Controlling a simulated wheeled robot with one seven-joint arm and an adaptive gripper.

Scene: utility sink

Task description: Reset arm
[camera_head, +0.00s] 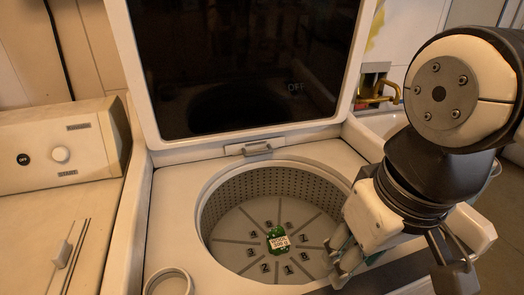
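My gripper (343,258) hangs at the right front rim of a round drum (225,195) in a top-loading machine. Its fingers point down and left, partly over the drum opening. The fingers overlap in this view, so I cannot tell whether they are open or shut. My arm comes in from the right side, bent, with the wrist above the machine's right edge. A small green item with a white label (278,238) lies at the centre of the drum floor, apart from my gripper. Numbers and radial lines mark the floor around it.
The machine's dark lid (245,65) stands open behind the drum. A ring-shaped opening (168,282) is at the front left. A second appliance with a knob (60,154) stands at left. A brass pipe (378,92) is behind my arm, near a pale basin (385,124).

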